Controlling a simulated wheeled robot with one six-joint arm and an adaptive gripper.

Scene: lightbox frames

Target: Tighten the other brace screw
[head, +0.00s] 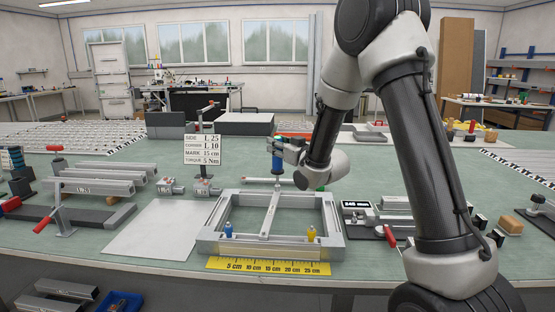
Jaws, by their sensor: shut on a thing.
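A grey rectangular frame (210,222) lies on the green table, and a brace bar (270,214) runs from its back rail to its front rail. My gripper (281,150) is shut on a blue-handled driver (277,163) above the back end of the brace. The driver is upright, and its shaft points down at that end. The screw under it is too small to make out, and I cannot tell whether the tip touches it. A small screw-like spot (264,236) shows at the brace's front end.
A blue peg (228,231) and a yellow peg (311,234) stand on the frame's front rail. A yellow ruler (268,266) lies before it. A sign (198,150) stands behind left. A bare grey sheet (150,232) lies left; profiles and clamps crowd both sides.

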